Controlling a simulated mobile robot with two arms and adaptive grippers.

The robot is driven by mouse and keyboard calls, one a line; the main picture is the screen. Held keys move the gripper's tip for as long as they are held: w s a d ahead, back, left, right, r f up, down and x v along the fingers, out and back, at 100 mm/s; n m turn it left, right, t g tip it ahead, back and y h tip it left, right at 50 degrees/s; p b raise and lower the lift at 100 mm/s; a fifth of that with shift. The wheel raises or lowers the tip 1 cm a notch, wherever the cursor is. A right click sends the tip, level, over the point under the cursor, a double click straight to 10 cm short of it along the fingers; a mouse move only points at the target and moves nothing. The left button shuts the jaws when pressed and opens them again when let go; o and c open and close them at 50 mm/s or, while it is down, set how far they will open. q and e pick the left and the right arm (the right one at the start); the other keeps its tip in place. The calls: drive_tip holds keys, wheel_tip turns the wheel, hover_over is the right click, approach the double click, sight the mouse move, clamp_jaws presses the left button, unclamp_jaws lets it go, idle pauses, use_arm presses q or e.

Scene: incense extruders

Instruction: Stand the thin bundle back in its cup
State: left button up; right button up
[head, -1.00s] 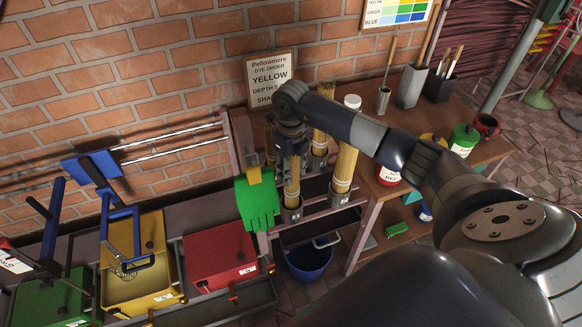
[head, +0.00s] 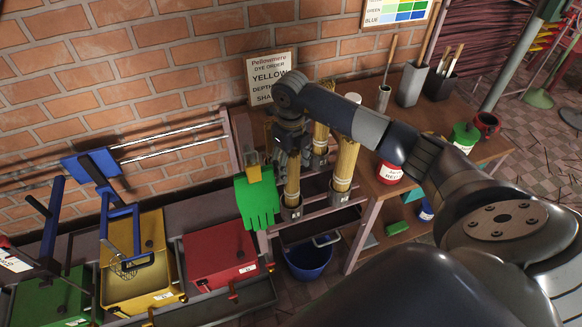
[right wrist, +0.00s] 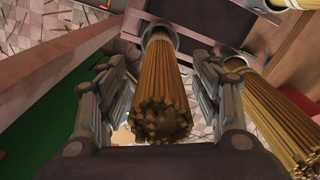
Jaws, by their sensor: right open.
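The thin bundle (head: 292,186) of tan sticks stands upright in its dark cup (head: 291,213) on the rack's front row. In the right wrist view the bundle (right wrist: 164,90) runs away from the camera, stick ends nearest, and its far end goes into the round cup (right wrist: 160,29). My right gripper (head: 291,154) is over the top of the bundle, pointing down. Its fingers (right wrist: 159,72) are spread on either side of the bundle, with gaps visible on both sides. My left gripper is in neither current view.
A thicker bundle (head: 345,165) stands in a cup just right, and another (head: 320,125) stands behind. A green glove (head: 257,200) hangs close on the left. A blue bucket (head: 309,260) is below. The table with a red-labelled jar (head: 390,173) lies to the right.

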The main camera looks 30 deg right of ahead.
wheel_tip(320, 180, up, 10)
drive_tip(key=shift+r, duration=0.1)
idle(0.7)
